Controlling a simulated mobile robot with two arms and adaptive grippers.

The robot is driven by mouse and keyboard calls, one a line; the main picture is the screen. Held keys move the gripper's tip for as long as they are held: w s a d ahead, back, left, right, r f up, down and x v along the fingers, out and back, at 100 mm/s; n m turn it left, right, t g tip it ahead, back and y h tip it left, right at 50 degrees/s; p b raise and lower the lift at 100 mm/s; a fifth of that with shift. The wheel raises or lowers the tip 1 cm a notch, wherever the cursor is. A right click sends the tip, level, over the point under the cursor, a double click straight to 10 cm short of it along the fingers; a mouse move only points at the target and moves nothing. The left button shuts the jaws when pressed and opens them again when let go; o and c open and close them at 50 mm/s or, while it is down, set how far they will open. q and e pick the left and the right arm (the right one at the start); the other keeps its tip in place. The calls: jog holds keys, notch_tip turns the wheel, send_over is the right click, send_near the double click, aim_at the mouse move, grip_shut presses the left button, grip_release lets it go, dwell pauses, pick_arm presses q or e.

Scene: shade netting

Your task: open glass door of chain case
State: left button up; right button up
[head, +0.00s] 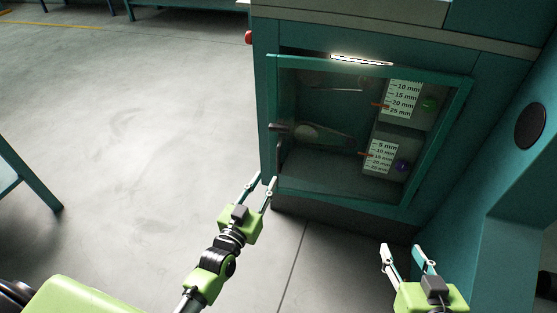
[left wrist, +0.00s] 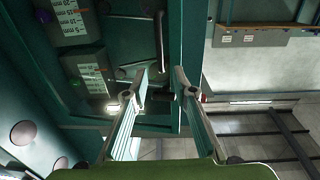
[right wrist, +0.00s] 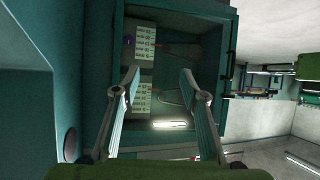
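The chain case is a teal cabinet (head: 490,80) with a teal-framed glass door (head: 330,150) that looks shut. A dark upright handle bar (left wrist: 160,42) shows in the left wrist view, beyond and between the fingertips. My left gripper (head: 265,180) is open and empty, close to the door's lower left edge in the head view; it also shows in the left wrist view (left wrist: 162,76). Whether a finger touches the door cannot be told. My right gripper (head: 402,250) is open and empty, low in front of the case's right side; it also shows in the right wrist view (right wrist: 160,72).
Behind the glass are white millimetre scale blocks (head: 381,157) with coloured knobs, and a bright lamp strip (head: 362,60) at the top. A teal panel with a dark round disc (head: 530,126) stands at the right. The grey floor (head: 130,130) left of the case is clear.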

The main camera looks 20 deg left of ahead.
aim_at(278, 159)
pick_arm(q)
jog(key=w, duration=0.2)
jog(key=w+b, duration=0.1)
jog(key=w, duration=0.3)
jog(key=shift+d+b, duration=0.3)
jog(key=w+b, duration=0.1)
jog(key=w, duration=0.3)
jog(key=shift+w+d+f, duration=0.1)
jog(key=shift+w+d, duration=0.05)
jog(key=shift+w, duration=0.5)
pick_arm(e)
notch_tip(278, 159, up, 17)
jog(key=w+a+t+y, duration=0.2)
jog(key=a+t, duration=0.1)
jog(key=t, duration=0.6)
jog(key=shift+w+f+y, duration=0.15)
jog(key=shift+w+y, duration=0.2)
jog(key=shift+y, duration=0.05)
pick_arm(q)
grip_shut()
